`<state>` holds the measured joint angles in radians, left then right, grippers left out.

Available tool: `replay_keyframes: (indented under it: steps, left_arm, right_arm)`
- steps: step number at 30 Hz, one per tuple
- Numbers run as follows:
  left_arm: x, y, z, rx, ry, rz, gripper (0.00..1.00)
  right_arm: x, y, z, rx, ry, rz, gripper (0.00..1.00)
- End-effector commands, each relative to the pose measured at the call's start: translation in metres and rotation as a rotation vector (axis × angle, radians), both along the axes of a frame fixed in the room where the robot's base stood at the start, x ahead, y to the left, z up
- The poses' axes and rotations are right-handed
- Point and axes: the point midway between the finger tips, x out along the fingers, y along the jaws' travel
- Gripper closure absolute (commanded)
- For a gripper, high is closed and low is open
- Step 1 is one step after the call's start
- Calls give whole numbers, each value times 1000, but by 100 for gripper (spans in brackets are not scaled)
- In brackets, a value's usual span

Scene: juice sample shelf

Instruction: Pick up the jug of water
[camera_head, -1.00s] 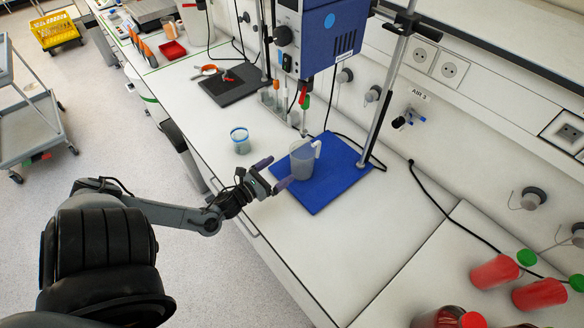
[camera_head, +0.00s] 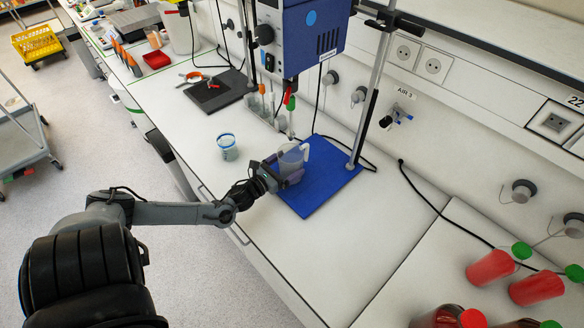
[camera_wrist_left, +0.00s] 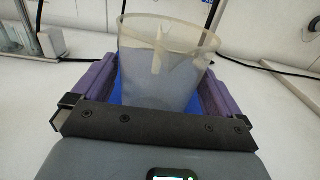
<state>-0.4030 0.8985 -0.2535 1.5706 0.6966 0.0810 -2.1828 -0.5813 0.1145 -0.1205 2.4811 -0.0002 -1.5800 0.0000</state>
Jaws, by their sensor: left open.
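The jug of water (camera_head: 292,157) is a translucent cup-like vessel with a handle on its right side in the head view. It stands upright on the blue mat (camera_head: 325,190). My left gripper (camera_head: 284,174) is open, with its purple fingers on either side of the jug. The lower part of the jug is hidden behind the gripper. My right gripper is not in view.
A small blue-rimmed cup (camera_head: 228,147) stands left of the mat. Red bottles with green lids (camera_head: 491,267) stand at lower right. The front bench is clear.

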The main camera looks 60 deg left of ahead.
Motion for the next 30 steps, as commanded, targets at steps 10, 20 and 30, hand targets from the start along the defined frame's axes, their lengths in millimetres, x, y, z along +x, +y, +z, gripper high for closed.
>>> replay_keyframes:
  steps: [10,20,30]
  left_arm:
    - [25,5,0,0,1,-1,0]
    - [25,4,0,0,1,-1,23]
    - [25,5,2,1,-4,-1,58]
  right_arm:
    - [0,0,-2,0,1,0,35]
    - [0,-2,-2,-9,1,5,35]
    - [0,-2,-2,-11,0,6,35]
